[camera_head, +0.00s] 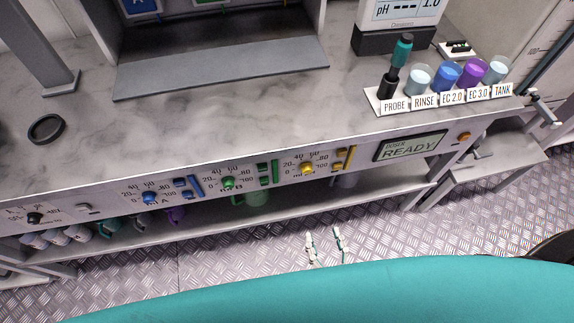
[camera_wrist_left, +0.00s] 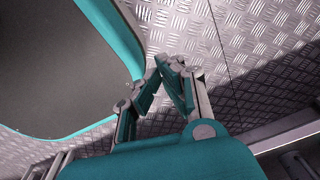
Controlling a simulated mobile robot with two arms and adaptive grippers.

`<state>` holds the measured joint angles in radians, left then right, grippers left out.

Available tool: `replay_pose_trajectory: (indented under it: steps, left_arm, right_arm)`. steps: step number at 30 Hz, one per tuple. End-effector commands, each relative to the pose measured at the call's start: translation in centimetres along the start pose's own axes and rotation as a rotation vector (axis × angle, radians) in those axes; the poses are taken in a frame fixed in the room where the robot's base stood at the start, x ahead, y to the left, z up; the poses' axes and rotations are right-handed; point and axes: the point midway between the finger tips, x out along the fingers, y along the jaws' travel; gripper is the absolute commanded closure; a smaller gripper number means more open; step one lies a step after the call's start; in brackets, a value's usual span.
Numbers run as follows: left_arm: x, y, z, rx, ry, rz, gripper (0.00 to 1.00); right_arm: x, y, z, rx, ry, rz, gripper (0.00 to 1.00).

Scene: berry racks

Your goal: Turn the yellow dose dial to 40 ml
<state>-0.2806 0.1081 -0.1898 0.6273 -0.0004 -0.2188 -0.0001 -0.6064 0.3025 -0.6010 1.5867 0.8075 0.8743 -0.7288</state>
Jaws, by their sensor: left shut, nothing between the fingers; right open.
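The yellow dose dial (camera_head: 307,168) is on the front panel of the bench, with a scale around it that includes 20 and 40. Its pointer is too small to read. My right gripper (camera_head: 323,233) is open and empty, in front of and below the panel, apart from the dial. My left gripper (camera_wrist_left: 167,66) shows in the left wrist view with its fingers together and nothing between them, over the metal floor. It does not show in the head view.
Blue (camera_head: 149,197) and green (camera_head: 228,183) dials sit left of the yellow one, each with coloured switches beside it. Labelled cups (camera_head: 446,76) stand on the bench top. The floor before the panel is clear.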

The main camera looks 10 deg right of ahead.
Motion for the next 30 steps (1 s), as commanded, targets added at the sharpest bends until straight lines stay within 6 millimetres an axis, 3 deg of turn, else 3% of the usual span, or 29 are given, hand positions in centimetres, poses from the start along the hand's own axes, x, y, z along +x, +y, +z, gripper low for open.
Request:
replay_pose_trajectory:
  steps: [5, 12, 24, 30]
  left_arm:
    - [-0.2, 1.7, 0.5, -0.002, -0.007, 0.02, 1.0]
    - [-1.0, 4.4, 2.5, 0.001, -0.038, 0.054, 1.0]
    - [-1.5, 2.0, 1.1, -0.002, -0.019, 0.025, 1.0]
    - [-1.6, 2.0, 0.7, -0.003, -0.011, 0.025, 1.0]
  right_arm:
    - [0.6, 0.4, -1.6, 0.011, 0.031, 0.035, 0.47]
    - [5.1, 0.5, -1.8, 0.012, 0.034, 0.034, 0.47]
    - [13.7, 0.8, -2.0, 0.011, 0.032, 0.033, 0.47]
    - [16.3, 0.8, -1.9, 0.012, 0.029, 0.032, 0.47]
